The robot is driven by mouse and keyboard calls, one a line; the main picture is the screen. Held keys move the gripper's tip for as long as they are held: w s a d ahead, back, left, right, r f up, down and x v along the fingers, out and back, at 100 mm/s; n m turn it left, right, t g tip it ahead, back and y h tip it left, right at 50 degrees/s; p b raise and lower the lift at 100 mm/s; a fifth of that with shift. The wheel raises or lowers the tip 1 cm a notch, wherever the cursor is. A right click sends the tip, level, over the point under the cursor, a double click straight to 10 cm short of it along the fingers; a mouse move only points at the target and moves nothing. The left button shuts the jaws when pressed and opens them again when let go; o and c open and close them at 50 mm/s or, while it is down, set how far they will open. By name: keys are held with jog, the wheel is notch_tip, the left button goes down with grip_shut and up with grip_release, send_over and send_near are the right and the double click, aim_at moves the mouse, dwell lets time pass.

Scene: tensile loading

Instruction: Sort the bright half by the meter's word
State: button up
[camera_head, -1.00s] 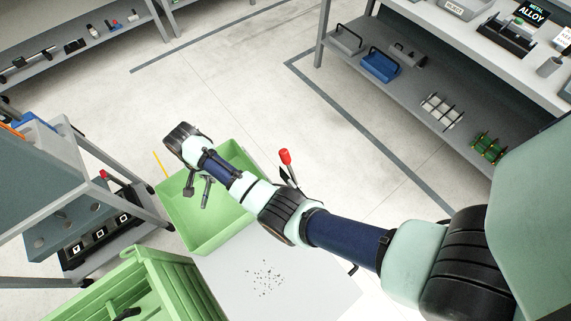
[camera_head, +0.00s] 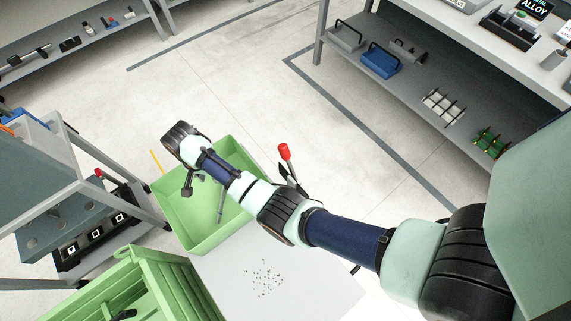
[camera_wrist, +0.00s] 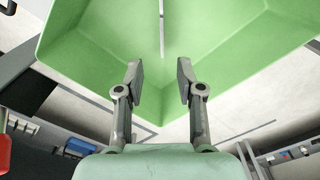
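My gripper (camera_wrist: 160,80) is open, its two fingers apart with nothing between the tips. In the head view my gripper (camera_head: 194,184) is over a light green bin (camera_head: 183,234), partly hidden by my arm. A thin bright metal bar (camera_wrist: 161,28) shows inside the bin in the wrist view, beyond the fingertips. It also appears as a grey rod (camera_head: 221,205) against the bin in the head view. I cannot tell whether it rests on the bin floor. A black sign reading "METAL ALLOY" (camera_head: 535,9) stands on the bench at top right. I cannot make out a meter reading.
A second green bin (camera_head: 170,277) stands in front at lower left. A pale plate with dark specks (camera_head: 285,290) lies beside the bins. A red-knobbed lever (camera_head: 284,152) rises close to my arm. A rack (camera_head: 70,215) is at left, a bench (camera_head: 450,40) at right.

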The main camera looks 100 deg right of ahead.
notch_tip(320, 180, up, 7)
jog(key=shift+r, duration=0.2)
dwell(0.7)
